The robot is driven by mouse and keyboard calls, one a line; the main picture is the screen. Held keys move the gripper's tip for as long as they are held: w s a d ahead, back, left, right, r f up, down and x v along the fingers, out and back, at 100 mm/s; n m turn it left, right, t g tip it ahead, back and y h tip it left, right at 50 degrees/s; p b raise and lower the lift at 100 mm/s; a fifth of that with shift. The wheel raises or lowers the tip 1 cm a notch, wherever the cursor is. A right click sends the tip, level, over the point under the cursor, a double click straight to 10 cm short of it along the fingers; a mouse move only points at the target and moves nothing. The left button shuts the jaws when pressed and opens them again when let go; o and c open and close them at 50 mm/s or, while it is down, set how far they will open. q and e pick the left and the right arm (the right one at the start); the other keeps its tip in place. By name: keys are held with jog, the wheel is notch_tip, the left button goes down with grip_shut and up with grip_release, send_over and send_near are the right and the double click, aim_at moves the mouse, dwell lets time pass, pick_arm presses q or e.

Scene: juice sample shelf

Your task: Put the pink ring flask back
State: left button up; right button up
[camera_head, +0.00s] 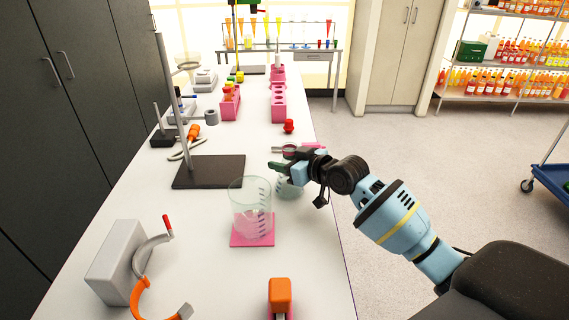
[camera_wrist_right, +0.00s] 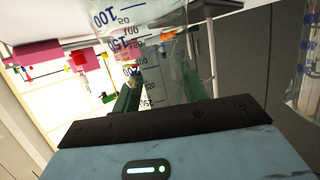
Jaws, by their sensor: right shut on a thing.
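A clear glass flask (camera_head: 289,189) with graduation marks is at the right-hand side of the white table in the head view. A dark pink ring (camera_head: 289,149) shows at its upper end, partly hidden by my gripper. My right gripper (camera_head: 281,168) is shut on this flask. In the right wrist view the marked glass (camera_wrist_right: 158,50) lies between the green fingers of my right gripper (camera_wrist_right: 160,88). I cannot tell whether its base touches the table. A pink patch (camera_head: 315,145) shows just behind my gripper, mostly hidden. My left gripper is not in view.
A large clear beaker (camera_head: 250,200) stands on a pink mat (camera_head: 252,241), close left of the flask. A stand with a dark base (camera_head: 209,171) is farther left. A red-topped item (camera_head: 289,126) and pink racks (camera_head: 278,102) stand behind. An orange-topped item (camera_head: 280,293) is at the front.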

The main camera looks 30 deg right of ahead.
jog(key=shift+f, duration=0.2)
jog(key=shift+f, duration=0.15)
jog(key=o, duration=1.2)
jog(key=shift+s+d, duration=0.1)
jog(key=shift+s, duration=0.05)
jog(key=v, duration=1.1)
jog(key=shift+s+r, duration=0.3)
jog(key=shift+s, duration=0.05)
